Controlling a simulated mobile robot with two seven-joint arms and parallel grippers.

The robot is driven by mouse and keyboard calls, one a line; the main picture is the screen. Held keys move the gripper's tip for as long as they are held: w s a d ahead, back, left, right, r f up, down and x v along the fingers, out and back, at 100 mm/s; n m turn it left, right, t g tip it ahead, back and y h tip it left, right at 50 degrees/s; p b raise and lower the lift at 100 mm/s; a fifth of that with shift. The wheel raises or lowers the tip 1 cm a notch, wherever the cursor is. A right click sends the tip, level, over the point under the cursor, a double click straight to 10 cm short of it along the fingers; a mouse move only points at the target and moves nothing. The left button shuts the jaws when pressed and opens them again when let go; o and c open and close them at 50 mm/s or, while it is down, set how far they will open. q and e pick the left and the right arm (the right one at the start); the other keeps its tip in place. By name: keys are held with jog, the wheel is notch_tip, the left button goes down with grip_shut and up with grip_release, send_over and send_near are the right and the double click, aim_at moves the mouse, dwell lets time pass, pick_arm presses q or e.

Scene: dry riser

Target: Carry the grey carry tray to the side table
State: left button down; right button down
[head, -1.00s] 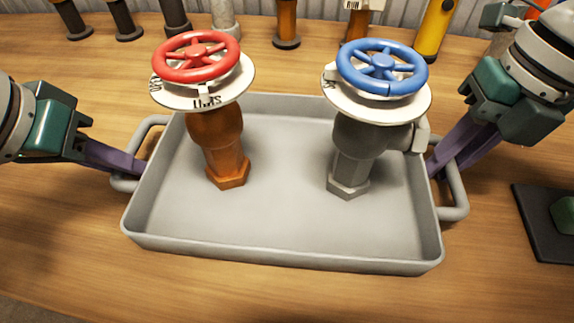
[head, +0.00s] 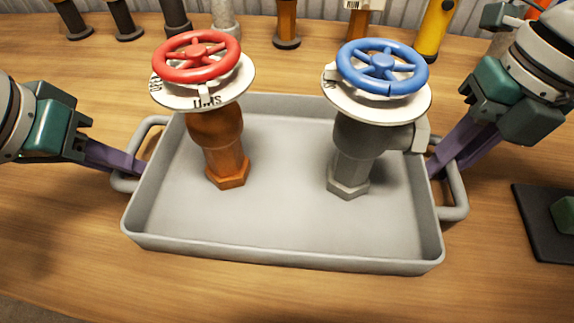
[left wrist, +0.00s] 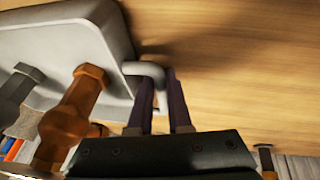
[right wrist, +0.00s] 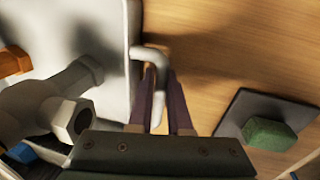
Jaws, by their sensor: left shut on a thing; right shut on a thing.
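The grey carry tray (head: 285,225) is in the middle of the head view, with a loop handle at each short end. An orange-brown valve with a red handwheel (head: 197,56) stands upright in its left half. A grey valve with a blue handwheel (head: 382,66) stands upright in its right half. My left gripper (head: 135,168) is shut on the tray's left handle, which also shows in the left wrist view (left wrist: 150,72). My right gripper (head: 440,168) is shut on the right handle, seen too in the right wrist view (right wrist: 152,60). I cannot tell whether the tray touches the wooden surface.
The wooden worktop (head: 60,220) lies under and around the tray. Several pipe fittings and a yellow cylinder (head: 436,30) stand along the back. A dark mat (head: 540,225) with a green block (head: 564,215) lies at the right. The worktop's front left is clear.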

pick_arm(q)
jog(key=shift+r, duration=0.25)
pick_arm(e)
jog(key=shift+r, duration=0.25)
